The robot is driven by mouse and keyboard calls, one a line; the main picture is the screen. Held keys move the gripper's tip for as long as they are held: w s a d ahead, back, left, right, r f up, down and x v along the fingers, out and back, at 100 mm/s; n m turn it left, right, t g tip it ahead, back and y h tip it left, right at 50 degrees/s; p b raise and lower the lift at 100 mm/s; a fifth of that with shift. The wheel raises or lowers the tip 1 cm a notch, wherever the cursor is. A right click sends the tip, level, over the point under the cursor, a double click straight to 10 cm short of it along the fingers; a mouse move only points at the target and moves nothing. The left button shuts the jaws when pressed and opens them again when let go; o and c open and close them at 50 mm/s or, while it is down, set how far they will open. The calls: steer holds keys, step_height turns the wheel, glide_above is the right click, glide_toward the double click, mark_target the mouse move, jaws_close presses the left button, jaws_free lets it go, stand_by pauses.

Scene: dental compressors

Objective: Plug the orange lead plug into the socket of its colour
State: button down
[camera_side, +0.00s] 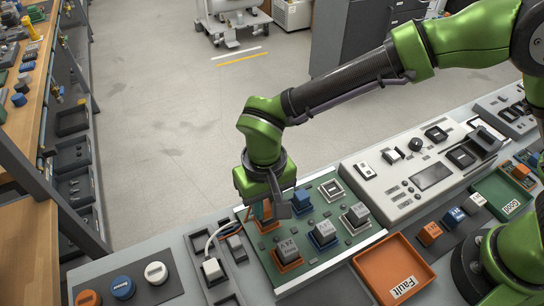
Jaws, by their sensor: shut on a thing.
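My gripper (273,208) is over the upper left part of the green panel (259,251), pointing down. It is shut on the orange lead plug (264,213), which is partly hidden by the fingers. The plug is right above or at an orange-edged socket (262,226) on the panel; I cannot tell whether it is seated. A pale cable (222,229) curves up toward the gripper from a white plug block (212,268) in the grey tray.
A blue block (302,200) stands close right of my gripper. An orange Fault tray (372,267) is at front right. A white control console (430,172) stands behind it.

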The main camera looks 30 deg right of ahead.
steer(key=shift+f, duration=0.8)
stand_by(0.4)
steer(key=c, duration=0.8)
jaws_free()
steer(key=o, duration=0.3)
steer(key=shift+r, duration=3.55)
